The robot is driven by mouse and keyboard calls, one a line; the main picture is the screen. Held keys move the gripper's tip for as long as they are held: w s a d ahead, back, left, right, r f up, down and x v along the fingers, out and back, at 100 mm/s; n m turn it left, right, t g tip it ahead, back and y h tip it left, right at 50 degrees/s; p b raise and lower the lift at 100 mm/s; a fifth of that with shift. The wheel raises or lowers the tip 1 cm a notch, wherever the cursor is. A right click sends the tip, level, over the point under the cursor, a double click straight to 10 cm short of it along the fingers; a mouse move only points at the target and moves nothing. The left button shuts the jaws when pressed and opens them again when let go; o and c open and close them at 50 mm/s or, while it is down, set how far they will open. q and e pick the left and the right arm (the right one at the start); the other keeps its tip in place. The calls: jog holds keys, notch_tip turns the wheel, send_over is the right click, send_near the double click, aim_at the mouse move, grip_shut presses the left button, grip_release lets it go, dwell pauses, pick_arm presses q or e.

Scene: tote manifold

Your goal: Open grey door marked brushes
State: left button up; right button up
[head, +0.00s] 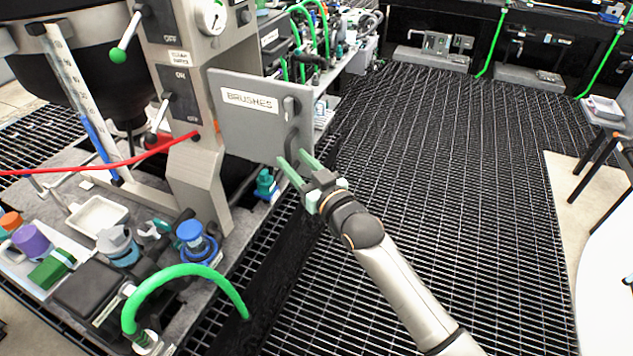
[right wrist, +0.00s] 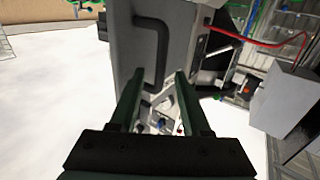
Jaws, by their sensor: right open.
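The grey door (head: 232,125) marked BRUSHES on a white label stands beside the machine's grey column in the head view. A dark bar handle (head: 292,140) is near its right edge. In the right wrist view the handle (right wrist: 160,50) is a black bracket on the grey door face (right wrist: 124,45). My right gripper (head: 293,157) is open and empty, its pale green fingers pointing at the door's lower right corner, close to the handle. In the right wrist view the fingers (right wrist: 158,85) are apart, with the handle ahead. I cannot tell whether they touch the door. My left gripper is not in view.
The column (head: 190,180) carries levers and a gauge (head: 211,17). A red hose (head: 100,163) runs left from it. A cluttered bench with a green hose (head: 185,270) lies at lower left. The black grated floor (head: 430,170) to the right is clear.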

jog(key=v, duration=0.9)
jog(key=s+d+f+m+g+h, duration=0.1)
jog(key=s+d+f, duration=0.3)
jog(key=s+f, duration=0.4)
jog(key=s+d+f+m+g+h, duration=0.1)
jog(key=s+d+f+g+h, duration=0.2)
jog(key=s+d+f, duration=0.2)
jog(key=s+d+f+m+g+h, duration=0.2)
jog(key=s+d+f, duration=0.3)
jog(key=s+f, duration=0.6)
notch_tip(320, 180, down, 5)
jog(key=shift+f+h, duration=0.1)
jog(key=shift+h, duration=0.3)
